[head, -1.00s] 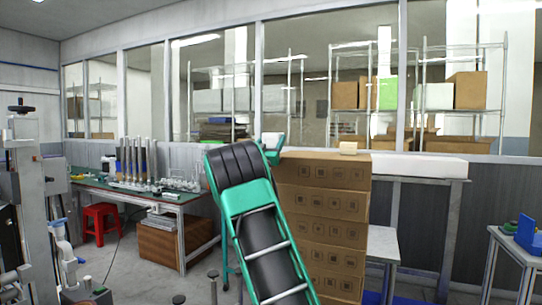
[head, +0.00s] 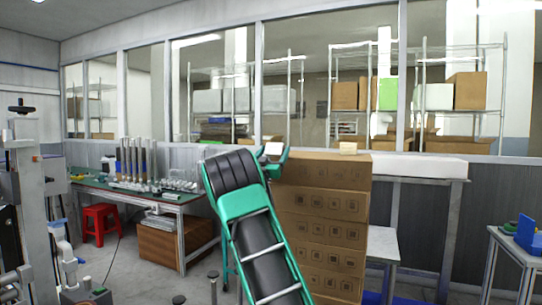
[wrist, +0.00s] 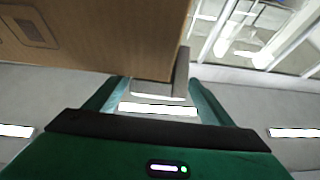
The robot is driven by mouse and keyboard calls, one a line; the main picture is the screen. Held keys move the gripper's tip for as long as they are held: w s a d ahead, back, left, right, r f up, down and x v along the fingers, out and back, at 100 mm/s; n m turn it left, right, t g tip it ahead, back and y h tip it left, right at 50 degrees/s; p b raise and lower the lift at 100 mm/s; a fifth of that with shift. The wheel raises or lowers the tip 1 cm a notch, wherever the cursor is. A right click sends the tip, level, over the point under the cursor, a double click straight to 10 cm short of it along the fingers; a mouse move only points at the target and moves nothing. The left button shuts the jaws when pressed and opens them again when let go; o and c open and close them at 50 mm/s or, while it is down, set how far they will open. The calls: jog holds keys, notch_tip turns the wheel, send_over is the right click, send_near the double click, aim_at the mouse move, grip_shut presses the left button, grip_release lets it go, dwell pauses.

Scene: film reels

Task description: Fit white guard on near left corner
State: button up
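The stack of brown cartons (head: 325,205) stands in the middle of the head view. My gripper (head: 274,151) is at its top left corner, shut on a small white guard (head: 271,149). In the wrist view, the guard (wrist: 158,108) sits between the two green fingers of my gripper (wrist: 152,88). A grey part, seemingly the guard's shaded side, lies along the edge of the brown carton (wrist: 110,35). I cannot tell whether the guard touches the carton. A cream guard (head: 348,148) sits on the stack's top near its right corner.
A white slab (head: 425,167) on a frame stands behind the stack to the right. A green-topped workbench (head: 125,187) with metal parts and a red stool (head: 100,220) are at left. A small table with blue items (head: 525,240) is at far right.

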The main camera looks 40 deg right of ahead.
jog(key=v, duration=1.2)
